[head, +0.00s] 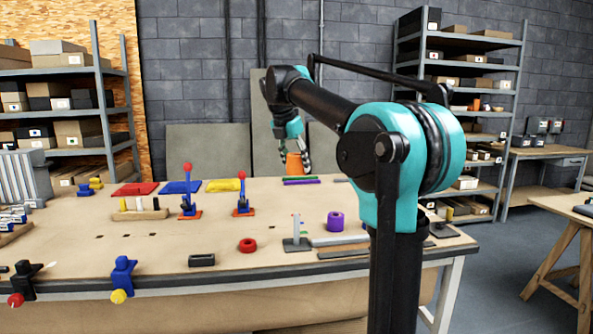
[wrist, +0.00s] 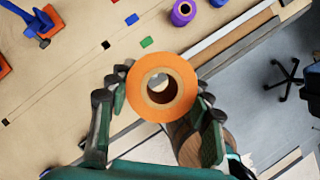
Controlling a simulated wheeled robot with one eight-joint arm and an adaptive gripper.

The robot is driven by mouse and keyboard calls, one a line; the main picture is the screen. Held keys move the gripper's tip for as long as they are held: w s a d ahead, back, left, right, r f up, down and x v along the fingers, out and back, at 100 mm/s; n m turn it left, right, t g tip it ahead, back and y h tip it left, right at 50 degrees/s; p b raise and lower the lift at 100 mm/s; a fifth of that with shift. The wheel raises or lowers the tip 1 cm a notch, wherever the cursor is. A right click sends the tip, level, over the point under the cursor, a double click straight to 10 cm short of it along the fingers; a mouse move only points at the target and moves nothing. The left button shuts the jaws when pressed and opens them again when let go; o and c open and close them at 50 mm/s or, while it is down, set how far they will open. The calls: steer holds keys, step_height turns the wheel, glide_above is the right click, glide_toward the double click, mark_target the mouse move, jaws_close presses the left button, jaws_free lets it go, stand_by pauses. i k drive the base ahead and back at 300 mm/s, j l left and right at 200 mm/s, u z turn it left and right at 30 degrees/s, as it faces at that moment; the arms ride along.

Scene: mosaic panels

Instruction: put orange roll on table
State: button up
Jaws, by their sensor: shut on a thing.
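The orange roll (wrist: 139,100) is a short ring with a brown core, seen along its hole in the wrist view. My gripper (wrist: 157,98) is shut on it, one finger on each side. In the head view the orange roll (head: 294,164) hangs under my gripper (head: 294,157) near the far edge of the table (head: 150,245). Its height above the table and whether it is over the tabletop cannot be told for sure. The wrist view shows the table (wrist: 75,95) at the left and its edge passing behind the roll.
A purple roll (head: 335,222) and red ring (head: 248,245) lie on the table. Blue clamps (head: 188,200) and red, blue and yellow sheets (head: 225,185) stand or lie left. Free tabletop lies in the middle. Shelves (head: 465,60) stand behind right.

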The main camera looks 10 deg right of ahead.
mark_target(235, 232)
steer(key=i+j, duration=0.15)
steer(key=j, duration=0.2)
steer(key=i+j, duration=0.15)
steer(key=j, duration=0.2)
steer(key=i+j, duration=0.15)
steer(key=j, duration=0.25)
